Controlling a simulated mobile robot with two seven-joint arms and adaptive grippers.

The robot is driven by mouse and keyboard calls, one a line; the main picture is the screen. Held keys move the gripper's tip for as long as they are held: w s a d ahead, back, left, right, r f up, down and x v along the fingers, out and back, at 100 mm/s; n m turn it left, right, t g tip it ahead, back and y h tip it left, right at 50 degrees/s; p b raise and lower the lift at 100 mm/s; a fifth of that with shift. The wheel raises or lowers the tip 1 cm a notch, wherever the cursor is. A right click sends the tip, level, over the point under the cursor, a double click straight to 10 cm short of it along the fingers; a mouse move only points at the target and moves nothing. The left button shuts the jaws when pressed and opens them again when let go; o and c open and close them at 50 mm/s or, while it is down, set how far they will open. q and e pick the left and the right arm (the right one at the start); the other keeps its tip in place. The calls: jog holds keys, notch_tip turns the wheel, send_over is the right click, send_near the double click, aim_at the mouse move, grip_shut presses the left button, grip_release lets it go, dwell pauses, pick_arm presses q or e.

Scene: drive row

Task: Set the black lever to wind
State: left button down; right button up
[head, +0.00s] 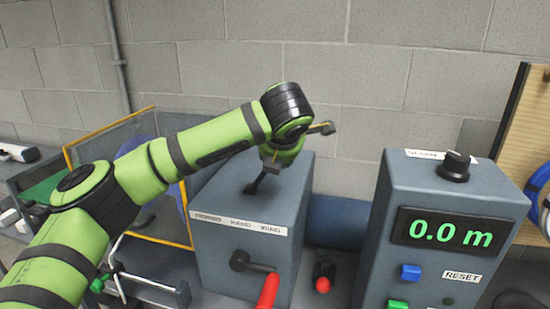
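The black lever (257,184) stands on top of a grey box (210,188). It leans up and to the right from its base, and its upper end is hidden at my gripper. A white label strip (238,223) below it carries several words; the middle and right ones look like HAND and WIND. My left gripper (272,163) comes down over the lever's upper end and seems to touch it. I cannot tell whether its fingers are closed on it. My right gripper is not in view.
A red-handled crank (267,288) is on the box's front, with a red knob (323,284) beside it. At right, a grey console (397,185) has a black dial (455,165), a display (450,232) reading 0.0 m and coloured buttons. A block wall stands behind.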

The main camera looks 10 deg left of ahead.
pick_arm(q)
jog(key=shift+s+d+f, duration=0.1)
jog(key=shift+d+f, duration=0.05)
jog(key=shift+f, duration=0.05)
jog(key=c, duration=0.8)
grip_release()
jog(key=shift+c, duration=0.2)
jog(key=shift+r, duration=0.15)
jog(key=shift+s+r, duration=0.15)
jog(key=shift+r, duration=0.1)
jog(key=v, duration=1.1)
jog(key=shift+s+d, duration=0.15)
jog(key=shift+d, duration=0.1)
